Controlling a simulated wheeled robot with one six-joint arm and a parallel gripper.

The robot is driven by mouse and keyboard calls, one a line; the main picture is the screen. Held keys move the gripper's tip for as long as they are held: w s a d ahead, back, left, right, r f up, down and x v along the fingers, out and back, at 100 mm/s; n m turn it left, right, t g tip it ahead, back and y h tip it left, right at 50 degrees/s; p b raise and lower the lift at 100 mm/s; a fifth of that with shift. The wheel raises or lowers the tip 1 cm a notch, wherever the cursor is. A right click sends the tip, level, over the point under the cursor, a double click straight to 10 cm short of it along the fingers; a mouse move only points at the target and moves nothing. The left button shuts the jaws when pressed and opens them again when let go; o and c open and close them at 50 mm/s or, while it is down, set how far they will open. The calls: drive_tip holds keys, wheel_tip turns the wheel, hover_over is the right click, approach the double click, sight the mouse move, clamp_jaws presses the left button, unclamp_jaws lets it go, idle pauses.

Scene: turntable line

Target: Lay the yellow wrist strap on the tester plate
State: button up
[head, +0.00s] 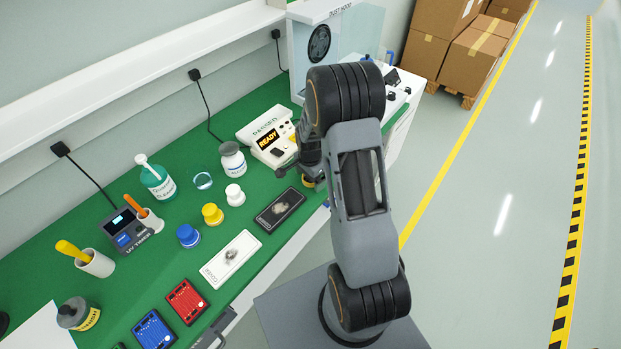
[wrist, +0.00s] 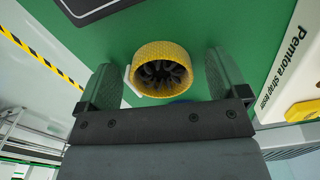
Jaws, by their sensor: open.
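The yellow wrist strap (wrist: 147,52) is a ribbed yellow ring with a dark inside, on the green mat in the wrist view. My gripper (wrist: 163,66) is open, with one finger on each side of the strap and gaps visible between. In the head view my gripper (head: 311,158) is low over the bench, and a sliver of the yellow strap (head: 308,181) shows beneath it. The cream strap tester (head: 262,137) stands just behind, its display reading READY. Its edge also shows at the right of the wrist view (wrist: 290,75). My arm hides part of the tester's right side.
A black tray (head: 268,220) and a white COVER tray (head: 216,268) lie near the bench's front edge. White (head: 235,196), yellow (head: 212,216) and blue (head: 187,237) capped pots stand left of my gripper.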

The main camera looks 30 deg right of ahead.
drive_tip(key=shift+c, duration=0.3)
drive_tip(key=c, duration=1)
drive_tip(key=shift+r, duration=0.15)
